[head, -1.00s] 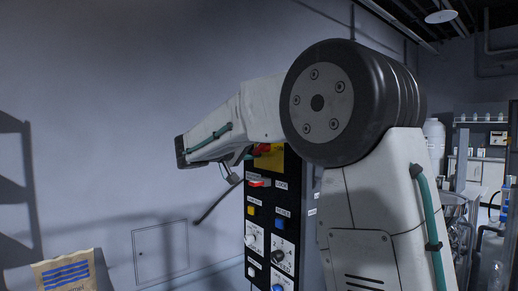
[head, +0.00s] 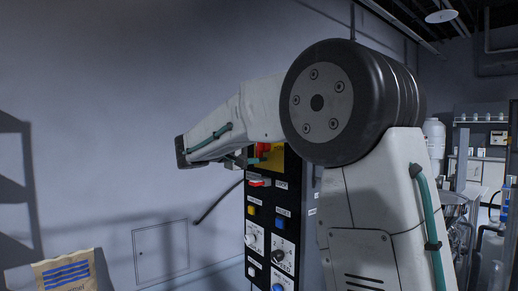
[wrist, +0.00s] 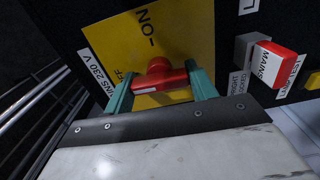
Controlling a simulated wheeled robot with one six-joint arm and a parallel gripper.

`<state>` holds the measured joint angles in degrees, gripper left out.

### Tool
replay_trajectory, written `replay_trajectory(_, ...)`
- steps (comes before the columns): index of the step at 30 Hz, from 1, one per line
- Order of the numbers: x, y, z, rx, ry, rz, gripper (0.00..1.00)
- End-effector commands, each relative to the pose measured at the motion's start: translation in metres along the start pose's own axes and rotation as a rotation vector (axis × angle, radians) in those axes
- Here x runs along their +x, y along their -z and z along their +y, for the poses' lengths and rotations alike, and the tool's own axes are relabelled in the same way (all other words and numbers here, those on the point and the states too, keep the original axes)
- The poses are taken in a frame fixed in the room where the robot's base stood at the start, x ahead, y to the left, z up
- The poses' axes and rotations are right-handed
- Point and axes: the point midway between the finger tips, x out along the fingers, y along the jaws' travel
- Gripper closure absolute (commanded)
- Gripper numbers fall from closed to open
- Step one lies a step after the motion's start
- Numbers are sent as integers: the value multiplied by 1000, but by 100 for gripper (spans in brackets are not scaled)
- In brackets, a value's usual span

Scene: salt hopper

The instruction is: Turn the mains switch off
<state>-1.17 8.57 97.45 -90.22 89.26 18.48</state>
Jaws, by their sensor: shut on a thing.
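The mains switch is a red rotary handle (wrist: 160,86) on a yellow plate (wrist: 113,40) in the wrist view. My gripper (wrist: 160,88) has its two teal fingers on either side of the handle and is shut on it. The handle lies across the wrist picture. Its left end is beside a partly hidden label ending in "FF", and the "ON" mark is above, away from it. In the head view the red handle (head: 262,149) shows at the top of the black control panel (head: 262,228), partly behind my arm.
A red rocker (wrist: 276,61) sits beside the yellow plate. Below it on the panel are a yellow button (head: 252,210), a blue button (head: 282,224) and knobs. A paper sack (head: 65,274) stands at lower left.

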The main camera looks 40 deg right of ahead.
Motion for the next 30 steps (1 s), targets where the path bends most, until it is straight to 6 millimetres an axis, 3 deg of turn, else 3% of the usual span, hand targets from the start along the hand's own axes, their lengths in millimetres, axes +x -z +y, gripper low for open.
replay_trajectory(20,-1,0,-1,-61,1,2,66)
replay_trajectory(21,0,0,-1,-61,1,2,35)
replay_trajectory(23,0,0,-1,-60,1,1,22)
replay_trajectory(30,0,0,0,-59,0,0,22)
